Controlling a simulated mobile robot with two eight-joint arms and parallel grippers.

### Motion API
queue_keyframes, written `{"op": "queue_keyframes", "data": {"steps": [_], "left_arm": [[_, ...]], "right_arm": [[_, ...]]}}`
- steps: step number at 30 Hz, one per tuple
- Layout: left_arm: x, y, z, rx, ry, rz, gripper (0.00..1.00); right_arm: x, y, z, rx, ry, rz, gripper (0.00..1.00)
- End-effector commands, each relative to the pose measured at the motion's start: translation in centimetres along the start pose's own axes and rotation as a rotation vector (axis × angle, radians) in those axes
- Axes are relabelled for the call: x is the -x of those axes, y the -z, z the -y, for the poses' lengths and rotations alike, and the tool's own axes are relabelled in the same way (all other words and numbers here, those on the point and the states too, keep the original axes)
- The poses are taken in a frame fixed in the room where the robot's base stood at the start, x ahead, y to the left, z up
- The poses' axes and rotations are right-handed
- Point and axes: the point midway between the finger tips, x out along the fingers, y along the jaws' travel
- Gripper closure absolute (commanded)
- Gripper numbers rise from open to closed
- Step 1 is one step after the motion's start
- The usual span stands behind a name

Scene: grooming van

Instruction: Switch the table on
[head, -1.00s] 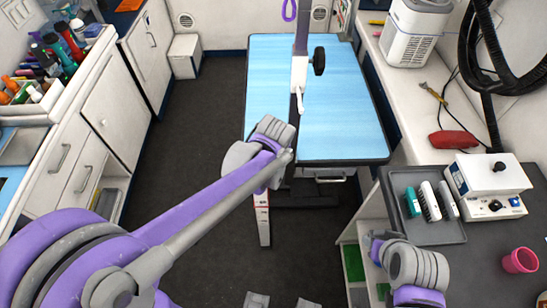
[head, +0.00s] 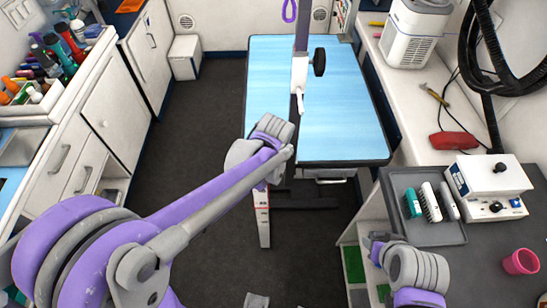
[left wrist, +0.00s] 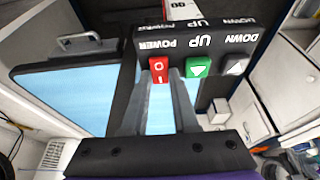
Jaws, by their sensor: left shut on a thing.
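The grooming table (head: 350,110) has a light blue top with a dark rim and stands at the far middle in the head view. In the left wrist view its black control box (left wrist: 222,45) carries a red power switch (left wrist: 158,70) marked O and I, a green UP button (left wrist: 198,67) and a grey DOWN button (left wrist: 234,66). My left gripper (left wrist: 158,88) has its two fingers closed on either side of the red switch. In the head view my left arm hides the gripper and the box.
A grey counter at right holds a tray (head: 456,236) of brushes, a white device (head: 490,175) and a pink cup (head: 520,262). White cabinets (head: 115,105) line the left side. The dark floor between them is mostly clear.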

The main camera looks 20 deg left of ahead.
Motion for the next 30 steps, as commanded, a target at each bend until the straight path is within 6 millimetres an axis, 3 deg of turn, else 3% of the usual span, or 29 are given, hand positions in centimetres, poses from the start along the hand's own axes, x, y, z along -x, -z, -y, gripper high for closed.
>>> {"op": "queue_keyframes", "data": {"steps": [9, 20, 21, 22, 30], "left_arm": [[-0.41, 0.86, 0.02, 0.002, 0.000, 0.293, 1.00], [-0.27, 0.85, 0.01, 0.000, -0.001, 0.320, 1.00], [-0.27, 0.85, 0.01, 0.000, -0.001, 0.320, 0.65], [-0.27, 0.85, 0.01, 0.000, -0.001, 0.319, 0.60], [-0.25, 0.86, 0.01, 0.000, -0.001, 0.318, 0.60]], "right_arm": [[-0.81, -0.86, 0.00, 0.000, 0.000, 0.007, 0.50], [-0.80, -0.85, 0.00, 0.000, 0.000, 0.007, 0.50], [-0.80, -0.85, 0.00, 0.000, 0.000, 0.007, 0.50], [-0.80, -0.85, 0.00, 0.000, 0.000, 0.007, 0.50], [-0.80, -0.85, 0.00, 0.000, 0.000, 0.007, 0.50]]}}
